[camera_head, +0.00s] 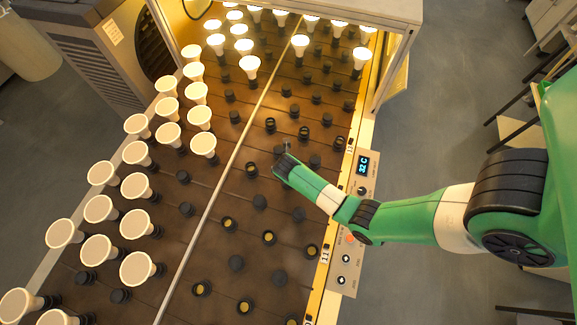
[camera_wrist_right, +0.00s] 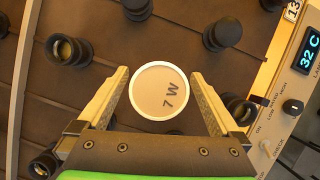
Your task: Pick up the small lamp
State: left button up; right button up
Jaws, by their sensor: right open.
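A small round lamp (camera_wrist_right: 158,90) with a pale face marked "7 W" shows in the right wrist view. It lies between the two fingers of my right gripper (camera_wrist_right: 160,76), which is open with one finger on each side of it. I cannot tell whether either finger touches it. In the head view my right gripper (camera_head: 286,156) reaches in from the right over the brown board, among the sockets right of the pale divider. I cannot make out the small lamp there; the gripper seems to hide it. My left gripper is not in view.
Several larger white lamps (camera_head: 137,268) stand in sockets left of the divider (camera_head: 222,190); lit ones (camera_head: 300,42) stand at the back. Dark empty sockets (camera_head: 269,238) surround the gripper. A control panel (camera_head: 360,185) reading "32 C" borders the board's right edge.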

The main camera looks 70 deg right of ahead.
jog(key=shift+w+d+f, duration=0.1)
jog(key=shift+d+f, duration=0.1)
jog(key=shift+f, duration=0.35)
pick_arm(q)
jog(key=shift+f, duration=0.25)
pick_arm(e)
jog(key=c, duration=1.3)
jog(key=shift+r, duration=0.1)
jog(key=shift+c, duration=0.2)
jog(key=shift+r+p, duration=0.4)
jog(key=shift+r, duration=0.15)
notch_tip(320, 180, up, 3)
jog(key=shift+a+f+p, duration=0.1)
jog(key=shift+p, duration=0.8)
pick_arm(q)
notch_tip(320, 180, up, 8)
jog(key=p, duration=0.5)
pick_arm(e)
jog(key=s+a+r, duration=0.9)
jog(key=s, duration=0.1)
jog(key=shift+s, duration=0.35)
